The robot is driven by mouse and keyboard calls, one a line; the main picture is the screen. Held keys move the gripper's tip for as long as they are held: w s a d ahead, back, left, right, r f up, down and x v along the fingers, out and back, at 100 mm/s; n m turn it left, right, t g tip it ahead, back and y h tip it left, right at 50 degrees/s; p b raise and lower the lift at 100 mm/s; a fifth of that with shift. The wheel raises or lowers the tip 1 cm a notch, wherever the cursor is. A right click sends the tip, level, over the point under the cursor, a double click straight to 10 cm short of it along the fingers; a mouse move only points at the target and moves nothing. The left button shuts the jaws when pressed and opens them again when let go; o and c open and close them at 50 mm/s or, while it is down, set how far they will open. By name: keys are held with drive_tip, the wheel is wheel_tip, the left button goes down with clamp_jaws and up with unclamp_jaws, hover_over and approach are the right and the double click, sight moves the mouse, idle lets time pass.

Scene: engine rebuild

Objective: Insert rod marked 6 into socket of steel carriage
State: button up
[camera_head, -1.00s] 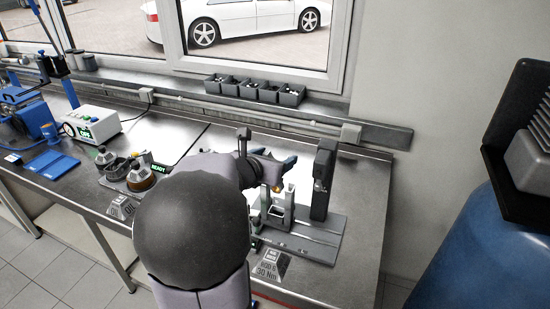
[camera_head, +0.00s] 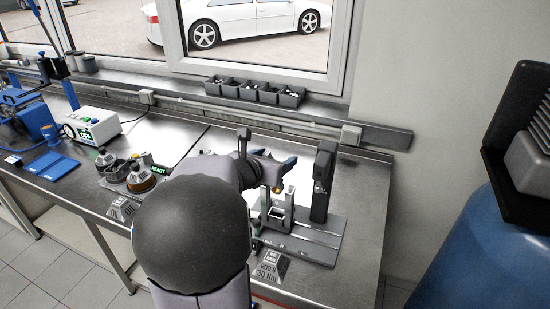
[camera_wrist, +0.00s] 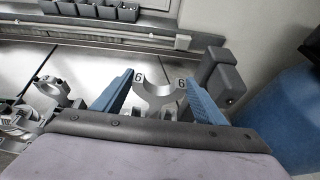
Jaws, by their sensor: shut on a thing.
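The rod marked 6 (camera_wrist: 158,93) is a grey metal part with a half-round opening and a "6" on each side of it. In the wrist view it sits between the two blue fingers of my gripper (camera_wrist: 157,84), which is shut on it. The rod's lower part is hidden behind my gripper body. In the head view my gripper (camera_head: 284,165) is above a light upright metal piece (camera_head: 279,216), apparently the steel carriage, on a flat plate. My arm covers much of this area, and I cannot make out the socket.
A dark upright column (camera_head: 322,183) stands right beside the gripper. A sign reading "30 Nm" (camera_head: 271,269) stands in front of the plate. Small dark bins (camera_head: 255,90) line the sill behind. Round fixtures (camera_head: 140,180) are to the left. The bench's right end is clear.

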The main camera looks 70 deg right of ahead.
drive_tip(key=shift+f+b, duration=2.7)
drive_tip(key=shift+b, duration=0.4)
drive_tip(key=shift+f+b, duration=1.55)
drive_tip(key=shift+b, duration=0.5)
idle(1.3)
drive_tip(key=shift+r, duration=0.1)
